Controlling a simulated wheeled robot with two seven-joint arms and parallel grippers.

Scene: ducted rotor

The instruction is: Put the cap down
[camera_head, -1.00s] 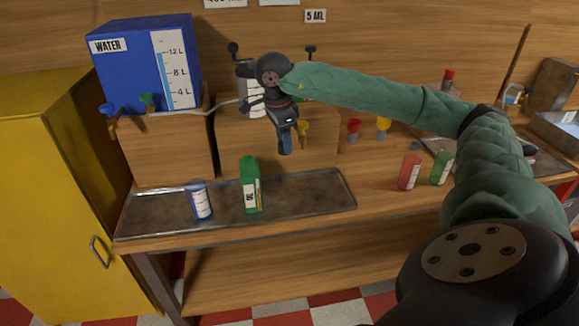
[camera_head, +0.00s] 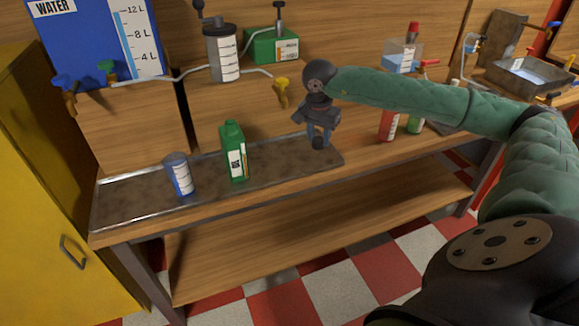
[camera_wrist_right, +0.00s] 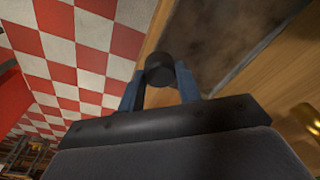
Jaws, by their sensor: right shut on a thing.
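My right gripper (camera_head: 320,138) is over the right end of the metal tray (camera_head: 130,190) in the head view. It is shut on a small dark cap (camera_head: 318,144), held low between its fingertips; I cannot tell whether the cap touches the tray. The right wrist view shows the cap (camera_wrist_right: 160,68) as a short black cylinder between the blue fingers, near the tray's corner and the bench edge. My left gripper is not in view.
A blue-and-white container (camera_head: 180,176) and a green bottle (camera_head: 234,152) stand on the tray, left of the gripper. A red bottle (camera_head: 388,125) stands to the right. A yellow funnel (camera_head: 282,90) is behind. The tray between green bottle and gripper is clear.

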